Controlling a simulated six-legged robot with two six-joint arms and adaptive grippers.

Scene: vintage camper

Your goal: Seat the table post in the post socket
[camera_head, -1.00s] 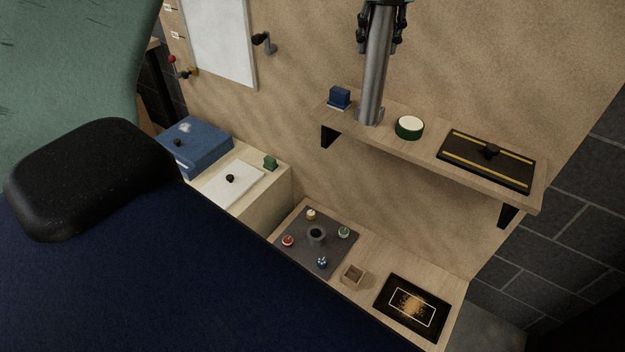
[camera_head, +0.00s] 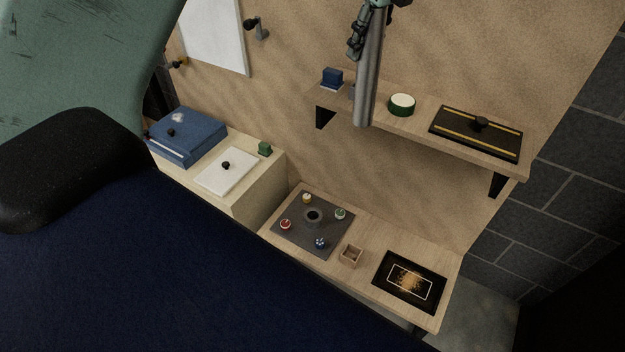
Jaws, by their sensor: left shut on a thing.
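The table post (camera_head: 368,85) is a grey metal cylinder at the top centre, close to upright. My left gripper (camera_head: 366,32) is shut on its upper part; the top of the post and part of the gripper are cut off by the picture edge. The post's lower end overlaps the shelf's front edge in the picture and looks clear of the shelf. My right gripper is out of view.
Several coloured knobs surround the socket. A small wooden box (camera_head: 350,255) and a black framed panel (camera_head: 409,282) lie to the right.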

